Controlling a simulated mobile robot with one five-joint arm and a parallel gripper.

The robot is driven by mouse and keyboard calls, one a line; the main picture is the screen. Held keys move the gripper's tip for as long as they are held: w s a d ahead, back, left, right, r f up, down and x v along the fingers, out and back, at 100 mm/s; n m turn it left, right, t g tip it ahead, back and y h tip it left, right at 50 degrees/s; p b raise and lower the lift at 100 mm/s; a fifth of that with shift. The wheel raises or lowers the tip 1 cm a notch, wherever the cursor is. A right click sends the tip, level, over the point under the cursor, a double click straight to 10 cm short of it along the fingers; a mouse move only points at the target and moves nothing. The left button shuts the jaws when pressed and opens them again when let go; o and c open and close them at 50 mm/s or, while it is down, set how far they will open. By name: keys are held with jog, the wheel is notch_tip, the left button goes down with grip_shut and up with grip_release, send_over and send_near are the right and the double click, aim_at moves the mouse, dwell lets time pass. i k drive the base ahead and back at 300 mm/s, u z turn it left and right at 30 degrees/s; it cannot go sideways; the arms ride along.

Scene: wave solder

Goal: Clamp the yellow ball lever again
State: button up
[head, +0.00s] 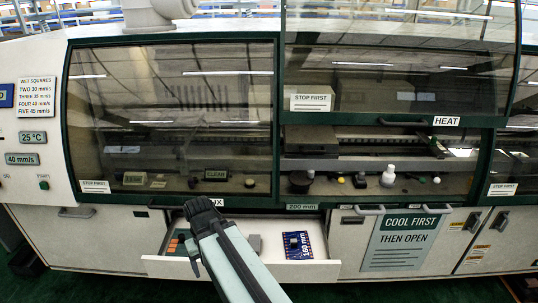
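The yellow ball (341,180) of the lever is small and sits low inside the machine, in the bay under the raised HEAT window. Its stem and clamp are too small to make out, so I cannot tell whether it is clamped. My gripper (200,207) is at the end of my arm, in front of the machine and over the open drawer. It is to the left of the yellow ball, lower in the picture and well apart from it. Its fingertips are dark and cannot be told apart.
The HEAT window (390,75) is up. In the bay stand a white bottle (388,176), a black round piece (299,182) and a white ball (436,180). The left window (170,115) is shut. An open drawer (320,272) holds a blue board (297,246).

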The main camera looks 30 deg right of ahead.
aim_at(341, 180)
jog(key=z, duration=1.2)
